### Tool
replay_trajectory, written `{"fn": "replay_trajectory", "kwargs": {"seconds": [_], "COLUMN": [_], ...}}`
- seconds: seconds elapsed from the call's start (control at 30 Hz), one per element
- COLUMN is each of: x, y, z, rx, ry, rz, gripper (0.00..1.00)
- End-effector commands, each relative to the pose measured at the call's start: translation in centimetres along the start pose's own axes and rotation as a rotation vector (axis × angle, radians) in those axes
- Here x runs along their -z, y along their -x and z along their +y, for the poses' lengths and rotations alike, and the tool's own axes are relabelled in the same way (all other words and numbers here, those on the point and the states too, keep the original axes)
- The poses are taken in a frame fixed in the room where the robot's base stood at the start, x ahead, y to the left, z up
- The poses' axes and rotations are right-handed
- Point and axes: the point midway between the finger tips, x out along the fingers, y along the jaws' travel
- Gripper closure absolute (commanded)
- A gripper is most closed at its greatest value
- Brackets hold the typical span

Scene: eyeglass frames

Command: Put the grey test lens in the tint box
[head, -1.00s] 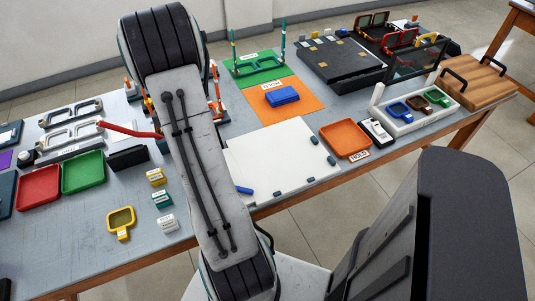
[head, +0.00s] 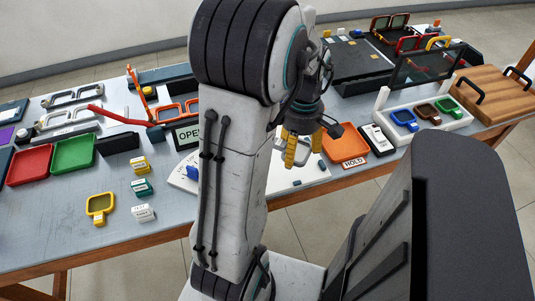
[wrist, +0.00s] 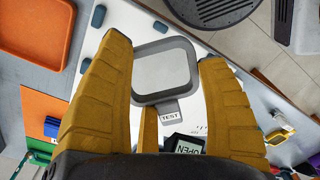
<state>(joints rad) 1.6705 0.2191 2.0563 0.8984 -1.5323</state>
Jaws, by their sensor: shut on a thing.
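The grey test lens (wrist: 165,71) has a rounded grey rim, a clear pane and a tab marked TEST. It shows in the wrist view between the yellow fingers of my gripper (head: 296,150), which is shut on it.
An orange tray (head: 344,143) marked HOLD and a small white-and-black device (head: 377,138) lie between my gripper and the white box. A dark upright screen (head: 425,68) stands behind the box, and a wooden case (head: 490,92) right of it. An OPEN sign (head: 188,135) stands left of my arm.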

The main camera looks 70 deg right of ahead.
Motion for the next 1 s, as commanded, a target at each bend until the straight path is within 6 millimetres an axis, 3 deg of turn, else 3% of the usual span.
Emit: {"fn": "replay_trajectory", "kwargs": {"seconds": [0.13, 0.27, 0.7, 1.0], "x": [-1.3, -0.8, 6.3, 8.6], "y": [0.0, -0.5, -5.2, -6.6], "z": [-0.3, 0.0, 3.5, 4.6], "rx": [0.001, 0.005, 0.003, -0.001], "ry": [-0.005, -0.001, 0.000, -0.004], "rz": [0.001, 0.001, -0.006, -0.007], "gripper": [0.65, 0.65, 0.65, 0.65]}}
